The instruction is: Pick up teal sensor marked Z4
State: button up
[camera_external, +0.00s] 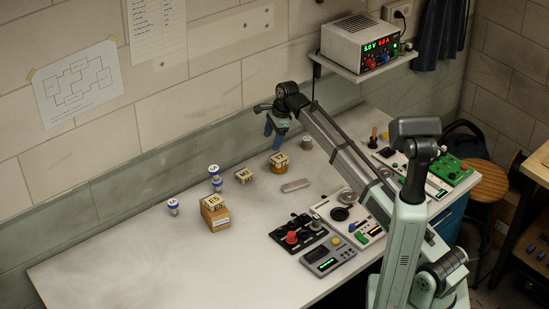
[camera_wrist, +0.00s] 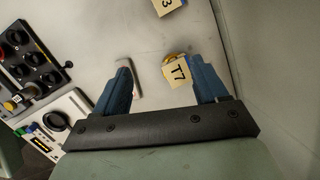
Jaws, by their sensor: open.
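I cannot make out a teal sensor or a Z4 mark in either view. My gripper (camera_external: 273,134) is open and empty, above the back of the bench, with its blue fingers pointing down; it also shows in the wrist view (camera_wrist: 161,68). Just below it is a yellow-orange item (camera_external: 279,165) with a pale top. In the wrist view an item marked T7 (camera_wrist: 177,73) shows between the fingers, nearer the right one. Several small blue-banded cylinders with pale marked tops stand at the left: one alone (camera_external: 173,208), others (camera_external: 214,171) near a cardboard box.
The cardboard box (camera_external: 214,217) has a marked item on top. A tan marked block (camera_external: 244,176) stands right of it. A grey bar (camera_external: 295,185) lies flat, beside the left finger in the wrist view (camera_wrist: 136,82). Control panels (camera_external: 298,232) fill the right. The front left bench is clear.

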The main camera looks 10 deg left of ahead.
jog(key=w+d+f+n+h, duration=0.1)
jog(key=w+d+n+h, duration=0.15)
jog(key=d, duration=1.15)
jog(key=w+d+f+n+h, duration=0.15)
jog(key=w+d, duration=0.25)
jog(key=d, duration=1.1)
jog(key=shift+y, duration=0.5)
notch_tip(320, 180, down, 8)
jog(key=shift+s+a+r, duration=0.1)
jog(key=shift+w+f, duration=0.15)
jog(key=shift+f, duration=1.3)
jog(key=shift+w+f, duration=0.15)
jog(key=shift+f, duration=1.3)
jog(key=shift+c, duration=0.3)
jog(key=c, duration=1.1)
